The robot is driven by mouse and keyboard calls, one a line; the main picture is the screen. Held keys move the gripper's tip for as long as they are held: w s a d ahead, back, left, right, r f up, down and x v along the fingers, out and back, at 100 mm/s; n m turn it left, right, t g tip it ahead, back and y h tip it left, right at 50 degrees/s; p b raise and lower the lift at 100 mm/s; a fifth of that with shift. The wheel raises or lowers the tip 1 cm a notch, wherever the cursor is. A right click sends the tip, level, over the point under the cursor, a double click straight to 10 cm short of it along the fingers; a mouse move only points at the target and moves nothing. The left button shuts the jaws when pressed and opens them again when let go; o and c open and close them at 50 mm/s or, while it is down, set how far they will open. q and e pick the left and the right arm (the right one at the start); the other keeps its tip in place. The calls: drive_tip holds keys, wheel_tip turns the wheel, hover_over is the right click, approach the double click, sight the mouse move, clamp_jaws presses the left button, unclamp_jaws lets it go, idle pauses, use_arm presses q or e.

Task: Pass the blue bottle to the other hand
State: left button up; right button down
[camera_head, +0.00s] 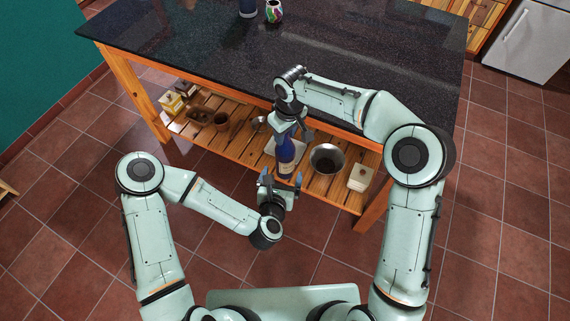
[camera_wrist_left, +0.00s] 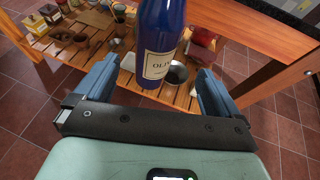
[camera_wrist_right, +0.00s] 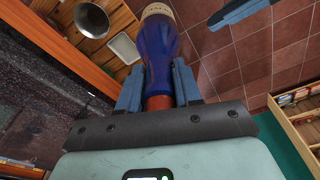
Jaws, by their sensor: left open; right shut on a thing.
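The blue bottle (camera_head: 286,154) hangs upright in front of the table's lower shelf, with a pale label near its base. My right gripper (camera_head: 290,128) is shut on its neck from above; the right wrist view shows the bottle (camera_wrist_right: 157,50) between the fingers (camera_wrist_right: 158,88). My left gripper (camera_head: 279,180) is open just below and in front of the bottle's lower part. In the left wrist view the bottle's labelled body (camera_wrist_left: 160,45) stands ahead of and between the open fingers (camera_wrist_left: 153,85); I cannot tell if they touch it.
The dark-topped wooden table (camera_head: 190,45) stands ahead. Its slatted lower shelf holds a metal bowl (camera_head: 327,159), a pale box (camera_head: 360,177) and several small pots at the left. A patterned cup (camera_head: 273,11) stands at the tabletop's far side. The tiled floor around my left arm is clear.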

sight(288, 157)
use_arm(q)
drive_tip(key=x, duration=1)
drive_tip(key=shift+r, duration=0.1)
use_arm(e)
drive_tip(key=shift+r, duration=0.1)
use_arm(q)
drive_tip(key=c, duration=1.3)
drive_tip(key=shift+d+r, duration=0.1)
drive_tip(key=shift+r, duration=0.05)
drive_tip(key=c, duration=0.4)
use_arm(e)
drive_tip(key=c, duration=1.1)
unclamp_jaws()
drive_tip(key=shift+a, duration=0.1)
drive_tip(key=o, duration=0.4)
